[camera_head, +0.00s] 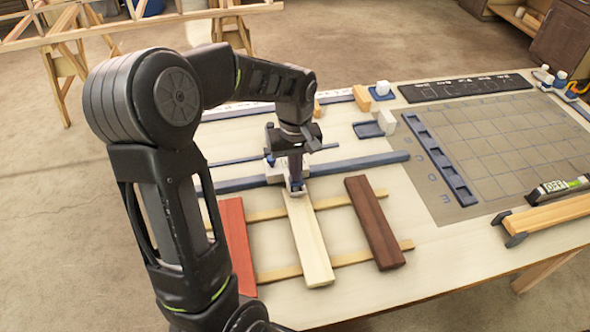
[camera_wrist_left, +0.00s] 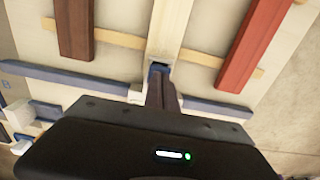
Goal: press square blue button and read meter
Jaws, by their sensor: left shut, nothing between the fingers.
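My left gripper (camera_head: 295,184) is shut and empty, pointing down at the upper end of a pale lath (camera_head: 308,245). A white housing (camera_head: 276,172) with blue parts sits around the fingertips on the blue rail. In the left wrist view the closed fingers (camera_wrist_left: 160,82) reach a small blue square (camera_wrist_left: 159,68) at the pale lath's end; whether they touch it or cover part of it I cannot tell. A small black and white device with a green patch (camera_head: 560,187), possibly the meter, lies at the right; its reading is too small to make out. My right gripper is not in view.
A red lath (camera_head: 236,245) and a dark brown lath (camera_head: 374,222) lie either side of the pale one, across two thin strips. A long blue rail (camera_head: 350,165) crosses behind them. A grey grid mat (camera_head: 500,145) covers the table's right. The table front is clear.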

